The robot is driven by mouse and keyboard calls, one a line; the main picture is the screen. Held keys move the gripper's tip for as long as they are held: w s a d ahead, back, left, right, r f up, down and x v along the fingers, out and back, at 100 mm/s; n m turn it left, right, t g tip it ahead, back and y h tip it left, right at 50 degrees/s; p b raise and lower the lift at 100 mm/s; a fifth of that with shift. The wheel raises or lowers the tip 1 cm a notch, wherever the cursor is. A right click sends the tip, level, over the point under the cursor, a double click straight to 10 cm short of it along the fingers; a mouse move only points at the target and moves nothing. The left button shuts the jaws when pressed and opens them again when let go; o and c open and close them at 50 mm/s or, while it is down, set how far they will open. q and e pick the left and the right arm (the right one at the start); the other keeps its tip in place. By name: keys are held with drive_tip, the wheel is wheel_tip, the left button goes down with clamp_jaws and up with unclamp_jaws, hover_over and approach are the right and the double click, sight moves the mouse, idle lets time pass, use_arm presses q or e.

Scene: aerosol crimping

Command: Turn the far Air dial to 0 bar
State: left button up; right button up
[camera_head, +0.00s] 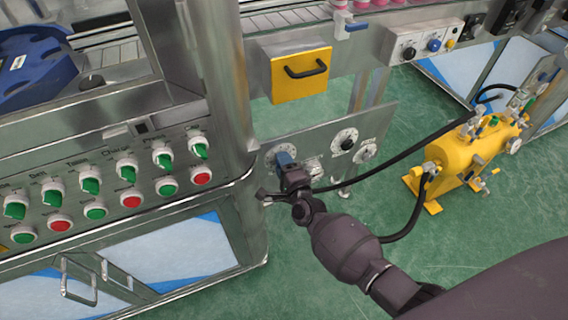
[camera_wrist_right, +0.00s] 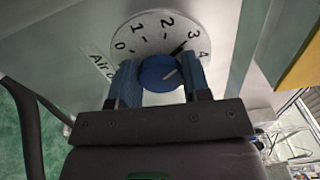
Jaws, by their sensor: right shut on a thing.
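An Air dial with a white round scale (camera_wrist_right: 150,34) numbered 0 to 4 fills the top of the right wrist view. Its blue knob (camera_wrist_right: 158,73) sits between the blue fingertips of my right gripper (camera_wrist_right: 157,84), which is shut on it. A pale line on the knob slants up and right. A dark mark on the scale lies toward the 3, well away from the 0. Part of an "Air" label shows at the left. In the head view my right gripper (camera_head: 285,160) covers much of this dial at the panel's left end. My left gripper is out of view.
The metal panel (camera_head: 385,122) carries another large dial (camera_head: 345,140) and smaller dials to the right. A control board with green switches (camera_head: 127,169) stands left of my gripper. A yellow tank (camera_head: 455,155) with black hoses stands on the green floor at right.

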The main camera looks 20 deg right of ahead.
drive_tip(key=n, duration=0.6)
drive_tip(key=n+p, duration=0.1)
drive_tip(key=n, duration=0.6)
drive_tip(key=n+p, duration=0.1)
drive_tip(key=n, duration=0.6)
drive_tip(key=shift+d+f, duration=0.2)
drive_tip(key=shift+d, duration=0.05)
idle(0.4)
drive_tip(key=o, duration=0.9)
drive_tip(key=shift+s, duration=0.1)
